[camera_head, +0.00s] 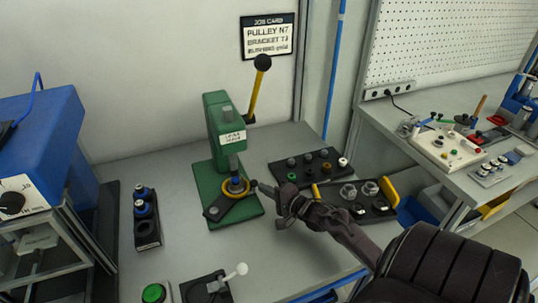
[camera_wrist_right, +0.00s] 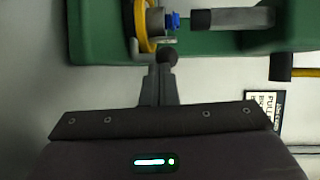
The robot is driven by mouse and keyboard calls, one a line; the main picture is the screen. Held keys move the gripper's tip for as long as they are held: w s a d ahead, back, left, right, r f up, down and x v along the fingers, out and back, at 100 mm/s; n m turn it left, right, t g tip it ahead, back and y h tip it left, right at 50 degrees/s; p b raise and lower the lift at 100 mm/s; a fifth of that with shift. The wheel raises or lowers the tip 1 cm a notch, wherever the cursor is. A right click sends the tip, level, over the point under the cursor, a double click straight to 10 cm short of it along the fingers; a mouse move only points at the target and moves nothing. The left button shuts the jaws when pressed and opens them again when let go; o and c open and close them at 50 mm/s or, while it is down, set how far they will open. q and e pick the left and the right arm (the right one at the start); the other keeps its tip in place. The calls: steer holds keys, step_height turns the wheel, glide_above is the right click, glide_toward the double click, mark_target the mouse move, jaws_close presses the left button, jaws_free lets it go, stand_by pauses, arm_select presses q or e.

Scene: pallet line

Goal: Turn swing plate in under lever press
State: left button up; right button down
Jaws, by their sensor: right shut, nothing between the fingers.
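The green lever press (camera_head: 222,140) stands on the table, its yellow lever (camera_head: 255,92) raised with a black knob on top. At its foot is the dark swing plate (camera_head: 217,211), with a yellow ring (camera_head: 243,193) and a blue-topped piece beneath the ram. The ring (camera_wrist_right: 147,28) and blue piece (camera_wrist_right: 173,20) also show in the right wrist view, close to the ram (camera_wrist_right: 235,18). My right gripper (camera_head: 262,188) is shut and empty, its tips beside a small black ball knob (camera_wrist_right: 167,56). Whether they touch it I cannot tell. My left gripper is not in view.
A black rack of small parts (camera_head: 304,166) and a yellow-handled tray (camera_head: 354,203) lie right of the press. A rack with blue-topped parts (camera_head: 147,232) is at left. A green button (camera_head: 154,293) and a white-knobbed lever box (camera_head: 211,290) are in front.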

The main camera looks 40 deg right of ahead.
steer(key=shift+w+d+r, duration=0.1)
stand_by(0.6)
steer(key=shift+s, duration=0.45)
steer(key=s, duration=0.7)
steer(key=shift+d+r+b, duration=0.35)
steer(key=shift+r+b, duration=0.05)
steer(key=shift+w, duration=0.1)
